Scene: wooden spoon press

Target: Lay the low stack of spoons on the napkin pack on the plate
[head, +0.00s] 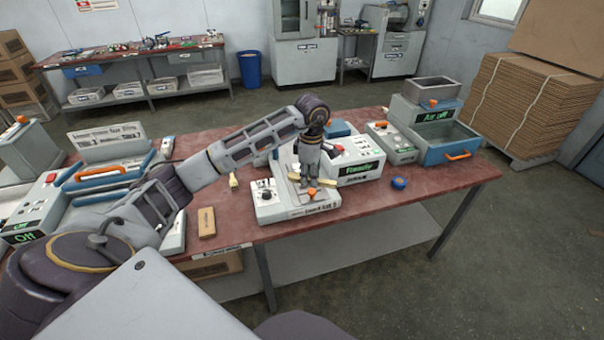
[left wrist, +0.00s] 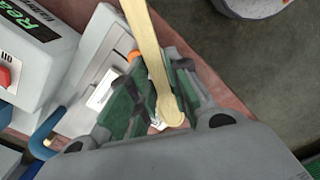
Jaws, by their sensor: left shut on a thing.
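My left gripper (head: 309,184) hangs over the front machine, pointing down. It is shut on the low stack of spoons (left wrist: 150,50), pale wood, seen lengthwise between the green finger pads in the left wrist view. That view also shows the left gripper (left wrist: 155,100) from above. In the head view, pale ends of the stack (head: 294,177) stick out on both sides of the fingers. I cannot tell how many spoons are in it, or whether it touches anything below. The plate and the napkin pack cannot be told apart for certain under the gripper. My right gripper is not in view.
The front machine (head: 267,208) has a knob and an orange button. A control box with a green display (head: 362,170) stands right behind it. A tan block (head: 207,222) lies left, a blue round thing (head: 399,183) right. The red tabletop (head: 440,182) is clear at front right.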

